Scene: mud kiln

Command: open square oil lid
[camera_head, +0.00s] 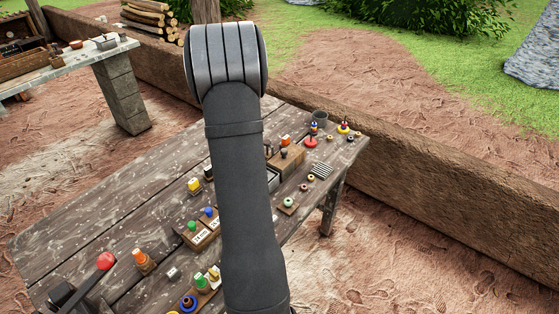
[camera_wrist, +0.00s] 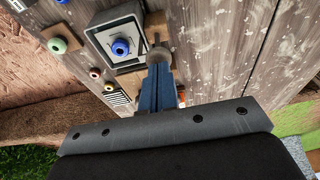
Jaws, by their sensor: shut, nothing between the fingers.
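In the wrist view, a square light-grey plate with a dark raised centre and a blue knob (camera_wrist: 120,47) sits in a dark-edged box (camera_wrist: 130,68); this looks like the square oil lid. The lid sits flat in the box as far as I can see. My gripper (camera_wrist: 158,68) is shut and empty, just right of the box. In the head view my arm covers most of the box, and only a grey edge (camera_head: 272,180) shows. My gripper is hidden there.
The weathered wooden table (camera_head: 110,225) carries many small items. Bare planks (camera_wrist: 225,50) lie right of my gripper.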

